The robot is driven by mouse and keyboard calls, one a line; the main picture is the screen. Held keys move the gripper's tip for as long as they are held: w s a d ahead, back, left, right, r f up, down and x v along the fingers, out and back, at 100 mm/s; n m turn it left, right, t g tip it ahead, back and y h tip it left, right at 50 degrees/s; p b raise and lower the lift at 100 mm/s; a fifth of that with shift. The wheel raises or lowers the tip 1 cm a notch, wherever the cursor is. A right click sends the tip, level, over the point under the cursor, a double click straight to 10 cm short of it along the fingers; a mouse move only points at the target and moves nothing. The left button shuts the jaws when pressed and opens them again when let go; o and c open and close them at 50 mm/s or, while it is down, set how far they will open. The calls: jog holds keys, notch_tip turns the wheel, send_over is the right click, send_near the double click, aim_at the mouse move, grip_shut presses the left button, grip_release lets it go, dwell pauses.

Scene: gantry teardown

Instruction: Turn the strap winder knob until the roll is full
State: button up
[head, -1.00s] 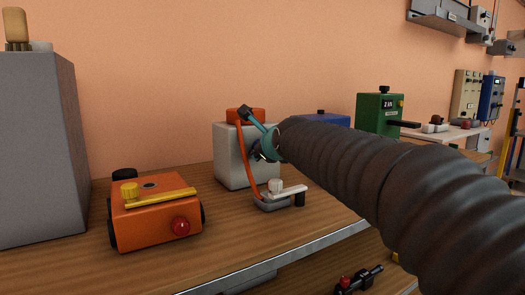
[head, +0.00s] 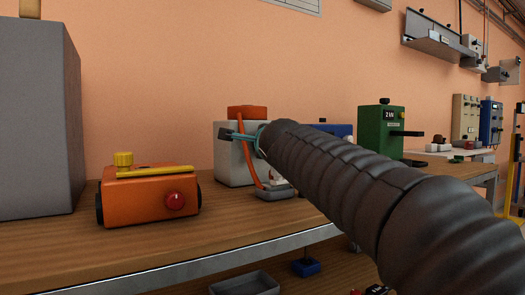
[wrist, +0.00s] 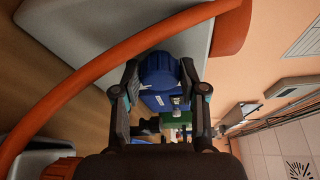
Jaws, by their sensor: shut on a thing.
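My gripper (wrist: 160,68) has its two dark fingers either side of a blue fluted knob (wrist: 158,78) in the wrist view and is shut on it. In the head view my arm hides the knob and most of the gripper; only a teal and dark finger part (head: 240,134) sticks out to the left. An orange strap (head: 249,160) runs from an orange top piece (head: 246,112) on a pale block (head: 229,168) down to a small grey base (head: 272,194). The strap (wrist: 110,62) crosses the wrist view close by. How full the roll is cannot be seen.
An orange box (head: 150,200) with a yellow bar and red knob stands on the left of the bench. A tall grey block (head: 40,120) is behind it. A green box (head: 381,130) stands to the right. A grey tray (head: 243,284) lies below the bench edge.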

dwell(0.4)
jog(key=o, duration=1.1)
jog(key=shift+o, duration=0.2)
jog(key=shift+r, duration=0.1)
